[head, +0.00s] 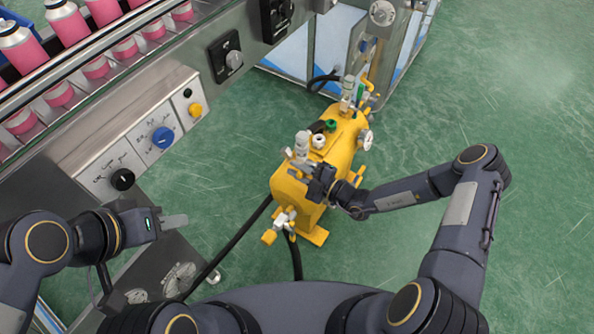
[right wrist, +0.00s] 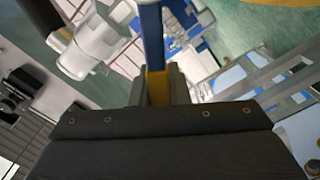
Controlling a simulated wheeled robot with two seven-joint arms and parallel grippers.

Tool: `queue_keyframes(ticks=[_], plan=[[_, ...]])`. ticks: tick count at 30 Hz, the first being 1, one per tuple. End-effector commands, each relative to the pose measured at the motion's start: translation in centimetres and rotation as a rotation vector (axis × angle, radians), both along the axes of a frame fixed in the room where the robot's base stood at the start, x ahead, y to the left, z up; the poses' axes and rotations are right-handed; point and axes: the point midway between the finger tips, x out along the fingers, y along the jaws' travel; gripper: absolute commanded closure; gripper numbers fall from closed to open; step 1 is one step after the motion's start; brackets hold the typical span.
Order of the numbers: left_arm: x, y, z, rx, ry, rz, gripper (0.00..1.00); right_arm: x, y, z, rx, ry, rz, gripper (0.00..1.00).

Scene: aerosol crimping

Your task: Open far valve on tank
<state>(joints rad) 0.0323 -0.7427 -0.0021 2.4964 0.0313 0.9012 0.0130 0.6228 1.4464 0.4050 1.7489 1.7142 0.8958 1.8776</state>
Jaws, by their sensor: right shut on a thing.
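The yellow tank (head: 345,145) stands on the floor in the middle of the head view. A silver valve fitting (head: 348,92) with a yellow lever (head: 369,88) is at its far end. Another silver fitting (head: 301,145) rises from its nearer top. My right gripper (head: 309,179) is at the nearer top, beside that fitting, away from the far valve. In the right wrist view it is shut on a narrow yellow and blue bar (right wrist: 152,40), seemingly a valve lever; the head view hides the grip. My left gripper (head: 174,221) is empty, left of the tank; its finger gap is not visible.
A gauge (head: 366,139) sits on the tank's right side. A low valve (head: 283,220) and dark hoses (head: 237,240) are at its near end. The machine panel (head: 150,135) with knobs and pink cans (head: 68,22) fills the left. Green floor (head: 500,90) is clear at right.

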Motion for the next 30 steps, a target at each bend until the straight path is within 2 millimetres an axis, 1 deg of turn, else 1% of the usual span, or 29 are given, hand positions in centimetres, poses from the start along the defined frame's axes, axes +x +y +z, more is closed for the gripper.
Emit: queue_keyframes(ticks=[11,12,16,25,28,30], plan=[[0.0,0.0,0.0,0.000,0.000,0.000,0.64,0.0,-0.1,0.0,0.001,0.004,-0.002,1.00],[0.0,0.0,0.0,0.000,0.000,0.000,0.64,0.0,-0.1,0.0,0.001,0.004,-0.002,0.79],[0.0,0.0,0.0,0.000,0.000,0.000,0.64,0.0,-0.1,0.0,0.001,0.004,-0.002,0.63],[0.0,0.0,0.0,0.000,0.000,0.000,0.64,-0.1,-0.2,0.0,0.001,0.003,-0.002,0.63],[0.0,0.0,0.2,0.000,0.000,0.000,0.64,-0.5,-1.0,0.0,0.000,0.004,-0.002,0.63],[0.0,0.0,0.3,0.000,0.000,0.000,0.64,-1.2,-1.9,0.0,-0.001,0.005,-0.003,0.63]])
